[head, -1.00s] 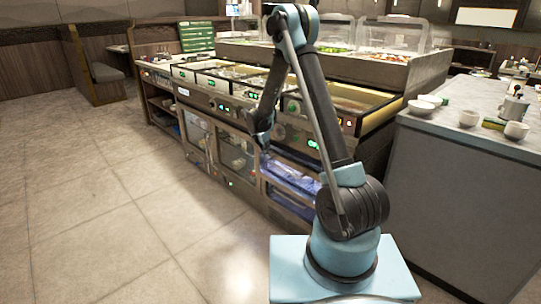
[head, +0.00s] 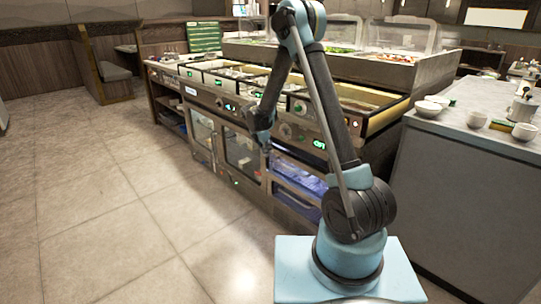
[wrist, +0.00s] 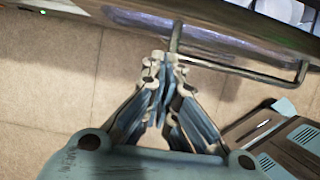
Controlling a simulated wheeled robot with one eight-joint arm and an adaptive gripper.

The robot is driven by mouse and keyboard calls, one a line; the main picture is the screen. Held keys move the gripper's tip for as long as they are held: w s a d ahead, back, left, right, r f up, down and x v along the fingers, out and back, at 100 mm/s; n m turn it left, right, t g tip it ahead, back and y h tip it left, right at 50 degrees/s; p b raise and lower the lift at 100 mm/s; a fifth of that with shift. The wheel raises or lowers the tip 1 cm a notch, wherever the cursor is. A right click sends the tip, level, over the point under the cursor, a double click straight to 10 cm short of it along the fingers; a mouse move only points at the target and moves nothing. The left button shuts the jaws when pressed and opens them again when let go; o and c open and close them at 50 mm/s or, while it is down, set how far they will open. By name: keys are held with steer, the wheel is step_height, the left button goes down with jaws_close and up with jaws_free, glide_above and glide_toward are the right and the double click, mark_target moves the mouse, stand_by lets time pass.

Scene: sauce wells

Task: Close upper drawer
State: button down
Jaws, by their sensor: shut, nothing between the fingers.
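The upper drawer (head: 302,180), with bluish contents, is low on the right part of the long counter, partly hidden behind my arm. In the wrist view, a dark drawer front (wrist: 225,42) with a metal bar handle (wrist: 245,72) crosses the top. My gripper (wrist: 168,62) is shut and empty, its fingertips together beside the left end of the handle. I cannot tell whether they touch the handle or front. In the head view my gripper (head: 265,146) hangs in front of the counter by the drawers. How far the drawer stands out is unclear.
Glass-doored cabinets (head: 240,155) stand left of the drawers, under the sauce wells (head: 225,78). A grey side counter (head: 460,190) with white bowls (head: 428,108) is close on the right. Open tiled floor (head: 110,200) lies to the left.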

steer(key=v, duration=0.7)
steer(key=shift+r, duration=0.25)
steer(key=c, duration=1.7)
jaws_free()
steer(key=shift+s+r, duration=0.2)
steer(key=shift+r, duration=0.1)
steer(key=shift+o, duration=0.2)
step_height(320, 180, up, 5)
steer(key=m+g+y, duration=0.2)
steer(key=m, duration=1.6)
glide_above(288, 168)
steer(key=s+a, duration=0.2)
steer(key=f, duration=0.5)
steer(key=w+d+f, duration=0.1)
steer(key=f, duration=0.4)
steer(key=w+d+f, duration=0.1)
steer(key=f, duration=0.5)
steer(key=shift+d, duration=0.15)
jaws_close()
